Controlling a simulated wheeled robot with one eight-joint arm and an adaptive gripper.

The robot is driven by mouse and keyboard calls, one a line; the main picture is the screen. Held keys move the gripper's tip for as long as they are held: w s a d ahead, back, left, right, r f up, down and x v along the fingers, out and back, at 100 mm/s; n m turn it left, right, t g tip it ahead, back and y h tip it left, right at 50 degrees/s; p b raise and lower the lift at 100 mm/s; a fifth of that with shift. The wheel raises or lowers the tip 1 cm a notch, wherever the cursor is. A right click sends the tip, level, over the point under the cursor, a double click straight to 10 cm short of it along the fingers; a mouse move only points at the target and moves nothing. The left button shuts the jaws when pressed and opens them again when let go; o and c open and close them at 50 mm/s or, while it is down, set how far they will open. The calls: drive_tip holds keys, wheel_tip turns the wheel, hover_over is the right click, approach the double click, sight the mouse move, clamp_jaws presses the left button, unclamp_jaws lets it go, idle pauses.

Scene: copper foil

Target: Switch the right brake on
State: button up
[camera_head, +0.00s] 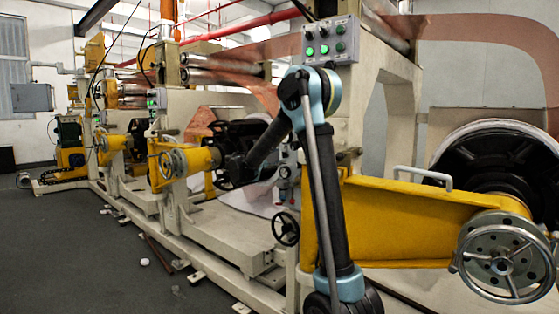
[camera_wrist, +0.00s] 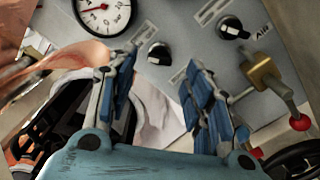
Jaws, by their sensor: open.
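In the wrist view, a grey control panel (camera_wrist: 185,22) faces my gripper (camera_wrist: 158,72). It carries two black rotary knobs: one (camera_wrist: 160,53) at the left, just beyond and between the fingertips, and one (camera_wrist: 234,28) farther up and right, outside the fingers. Small labels sit beside them; I cannot read which is the right brake, nor tell the switch positions for sure. My gripper is open, its blue-padded fingers apart with nothing between them. In the head view my arm bends down to the left, and its gripper end is hard to make out against dark machinery.
A pressure gauge (camera_wrist: 104,14) is at the panel's upper left. A brass valve with a red ball handle (camera_wrist: 299,121) stands out at right. Copper foil (camera_wrist: 70,50) hangs at left. In the head view, a yellow machine arm (camera_head: 400,215) and handwheel (camera_head: 500,262) stand at right.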

drive_tip(key=v, duration=0.7)
drive_tip(key=shift+s+a, duration=0.3)
